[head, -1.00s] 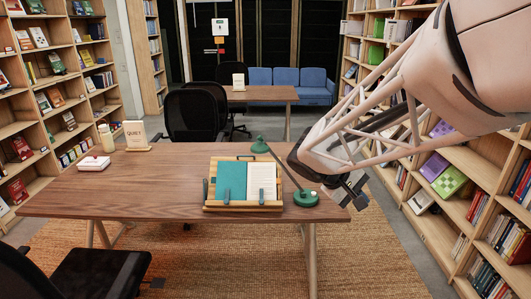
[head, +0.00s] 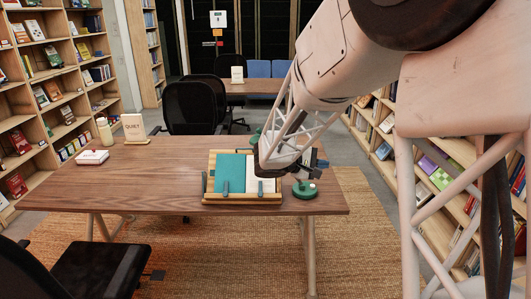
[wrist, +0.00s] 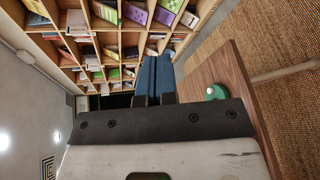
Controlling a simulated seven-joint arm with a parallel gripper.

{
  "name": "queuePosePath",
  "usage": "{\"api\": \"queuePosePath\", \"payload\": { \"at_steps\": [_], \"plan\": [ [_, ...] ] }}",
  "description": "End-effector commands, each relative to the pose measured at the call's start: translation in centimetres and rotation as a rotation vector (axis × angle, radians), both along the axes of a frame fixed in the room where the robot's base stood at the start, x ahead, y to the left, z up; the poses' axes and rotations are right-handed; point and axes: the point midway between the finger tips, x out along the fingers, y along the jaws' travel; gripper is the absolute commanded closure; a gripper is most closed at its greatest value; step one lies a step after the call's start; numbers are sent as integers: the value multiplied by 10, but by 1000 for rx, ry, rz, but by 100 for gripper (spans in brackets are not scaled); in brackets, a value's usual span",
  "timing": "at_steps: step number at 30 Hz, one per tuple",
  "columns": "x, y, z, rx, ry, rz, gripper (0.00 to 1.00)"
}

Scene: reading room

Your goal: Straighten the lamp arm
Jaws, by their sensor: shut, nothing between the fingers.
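The desk lamp's round green base (head: 305,191) stands on the wooden table near its right end. A little of its green head (head: 255,138) shows behind the open book; its arm is hidden behind my arm. The base also shows in the wrist view (wrist: 216,92), to the right of the fingers. My gripper (head: 320,164) is above the lamp base in the head view, with its fingers pointing right. In the wrist view its blue fingers (wrist: 156,62) are together, with nothing seen between them. I cannot tell whether my gripper or wrist touches the lamp.
An open book (head: 231,172) rests on a wooden stand (head: 240,198) just left of the lamp. A QUIET sign (head: 134,128), a bottle (head: 106,134) and a white box (head: 92,157) stand at the table's left. Bookshelves (head: 440,165) line the right. The table's left front is clear.

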Motion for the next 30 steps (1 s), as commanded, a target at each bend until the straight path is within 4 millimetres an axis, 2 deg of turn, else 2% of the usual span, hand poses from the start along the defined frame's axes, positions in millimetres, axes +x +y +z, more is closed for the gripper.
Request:
{"api": "queuePosePath", "payload": {
  "at_steps": [6, 17, 30],
  "plan": [
    [40, 24, -16, -102, -19, 82, 100],
    [100, 71, -46, -255, -65, 228, 100],
    [161, 142, -95, -419, -141, 429, 100]
  ]
}}
